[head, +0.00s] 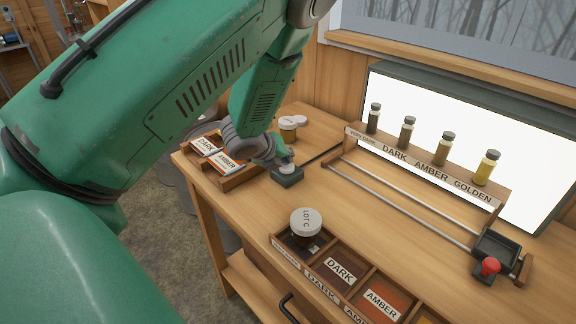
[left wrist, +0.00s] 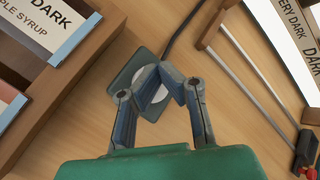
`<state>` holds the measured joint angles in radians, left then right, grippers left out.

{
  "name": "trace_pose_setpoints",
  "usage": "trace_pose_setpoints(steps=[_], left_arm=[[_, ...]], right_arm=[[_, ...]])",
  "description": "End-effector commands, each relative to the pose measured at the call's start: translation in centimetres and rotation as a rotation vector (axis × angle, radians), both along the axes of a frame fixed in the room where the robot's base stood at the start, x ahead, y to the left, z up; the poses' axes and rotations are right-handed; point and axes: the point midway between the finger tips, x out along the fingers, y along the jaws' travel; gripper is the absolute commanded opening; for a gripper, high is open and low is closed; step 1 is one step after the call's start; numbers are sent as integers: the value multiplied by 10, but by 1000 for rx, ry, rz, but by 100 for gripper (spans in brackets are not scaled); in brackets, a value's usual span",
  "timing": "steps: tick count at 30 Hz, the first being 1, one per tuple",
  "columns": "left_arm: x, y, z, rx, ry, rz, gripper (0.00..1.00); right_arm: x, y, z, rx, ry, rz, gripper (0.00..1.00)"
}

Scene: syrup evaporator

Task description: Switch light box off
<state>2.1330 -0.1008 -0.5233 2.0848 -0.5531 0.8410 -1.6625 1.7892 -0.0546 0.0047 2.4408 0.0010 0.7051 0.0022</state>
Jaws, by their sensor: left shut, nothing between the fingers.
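The light box (head: 340,103) stands at the back right of the bench, and its panel glows bright white. A small dark switch box (head: 288,178) with a round pale button sits on the bench, left of the rails. In the left wrist view the switch box (left wrist: 127,78) and its white button (left wrist: 152,88) lie right under my fingers. My left gripper (head: 286,163) is shut and empty, with its fingertips over the button; the left wrist view shows the fingertips (left wrist: 165,82) together. I cannot tell whether they touch the button. My right gripper is not in view.
A rack with several syrup vials (head: 407,133) stands before the light box. Two rails (head: 400,200) lead to a black tray by a red knob (head: 489,267). A LOT C jar (head: 305,222) sits in a divided box in front. A label box (head: 214,163) stands left.

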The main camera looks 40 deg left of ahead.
Motion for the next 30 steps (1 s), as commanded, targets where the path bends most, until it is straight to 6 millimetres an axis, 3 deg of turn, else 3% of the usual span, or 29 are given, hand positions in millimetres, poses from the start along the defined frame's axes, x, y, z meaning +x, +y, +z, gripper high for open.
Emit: trace_pose_setpoints(steps=[16, 30], left_arm=[[0, 0, -5, 0, 0, 0, 0], [0, -2, 11, -1, 1, -1, 0]], right_arm=[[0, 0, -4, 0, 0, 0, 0], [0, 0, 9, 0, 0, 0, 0]])
